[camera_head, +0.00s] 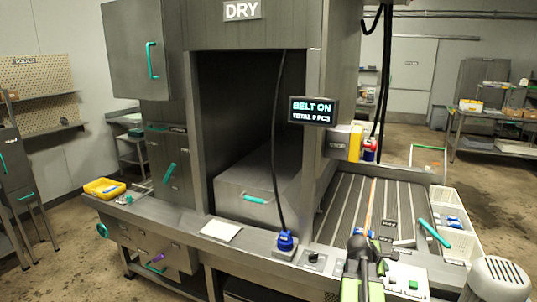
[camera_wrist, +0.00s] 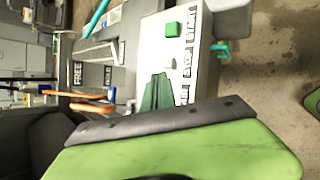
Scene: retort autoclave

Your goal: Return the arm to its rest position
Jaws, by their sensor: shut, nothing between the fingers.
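My gripper (camera_head: 358,243) is at the lower right of the head view, beside the control panel and in front of the slatted belt. It is shut with nothing in it. In the wrist view, a large green part of mine with a dark edge strip fills the bottom. The white control panel (camera_head: 405,272) lies just right of my arm. It also shows in the wrist view (camera_wrist: 180,48), with a green button (camera_wrist: 173,28) and START and STOP labels.
The slatted belt (camera_head: 340,205) runs behind my gripper, with white bins (camera_head: 458,240) along its right side. A blue-based fixture (camera_head: 285,241) stands left of my arm. A screen (camera_head: 313,111) reading BELT ON hangs above. Open floor (camera_head: 500,190) lies to the right.

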